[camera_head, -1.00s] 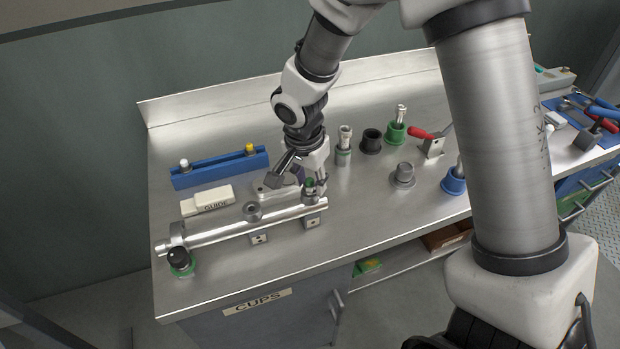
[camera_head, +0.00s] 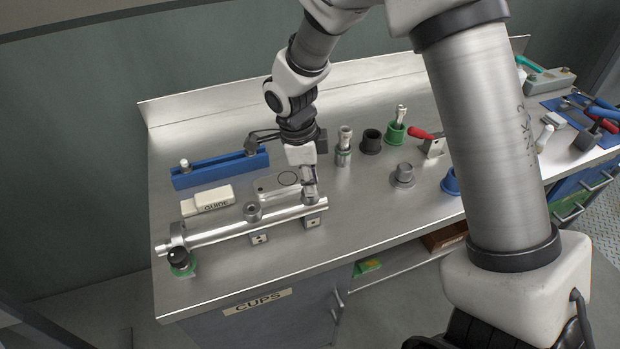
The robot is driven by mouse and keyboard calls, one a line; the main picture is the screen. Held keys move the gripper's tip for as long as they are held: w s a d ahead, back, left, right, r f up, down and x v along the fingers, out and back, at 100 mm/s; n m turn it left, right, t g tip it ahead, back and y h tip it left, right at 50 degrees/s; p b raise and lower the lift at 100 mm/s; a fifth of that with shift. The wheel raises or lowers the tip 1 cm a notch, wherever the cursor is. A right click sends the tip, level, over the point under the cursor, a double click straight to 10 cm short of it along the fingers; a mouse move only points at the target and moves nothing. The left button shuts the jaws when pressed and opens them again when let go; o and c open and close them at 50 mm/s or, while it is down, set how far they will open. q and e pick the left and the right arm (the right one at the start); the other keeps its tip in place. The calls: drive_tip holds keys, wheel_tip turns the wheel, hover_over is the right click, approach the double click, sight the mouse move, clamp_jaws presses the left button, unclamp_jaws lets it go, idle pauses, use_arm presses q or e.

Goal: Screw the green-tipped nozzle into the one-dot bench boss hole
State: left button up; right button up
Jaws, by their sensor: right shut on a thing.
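The silver horizontal tube (camera_head: 225,231) lies on the bench with two raised bosses. The left boss (camera_head: 252,211) is bare, and its support block (camera_head: 259,238) seems to carry more than one dot. The right boss (camera_head: 310,201) stands over a block (camera_head: 312,222) that seems to show a single dot. My right gripper (camera_head: 309,187) points down at the right boss, shut on the nozzle. The fingers mostly hide the nozzle, and its green tip does not show now. I cannot tell how deep it sits. My left gripper is not in view.
A blue rack (camera_head: 215,170), white GUIDE blocks (camera_head: 207,200) and a flat plate (camera_head: 270,188) lie around the tube. The bench front is clear.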

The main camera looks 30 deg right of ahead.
drive_tip(key=o, duration=0.6)
drive_tip(key=n+t, duration=0.1)
drive_tip(key=n, duration=1.1)
drive_tip(key=shift+t, duration=0.4)
drive_tip(key=c, duration=0.6)
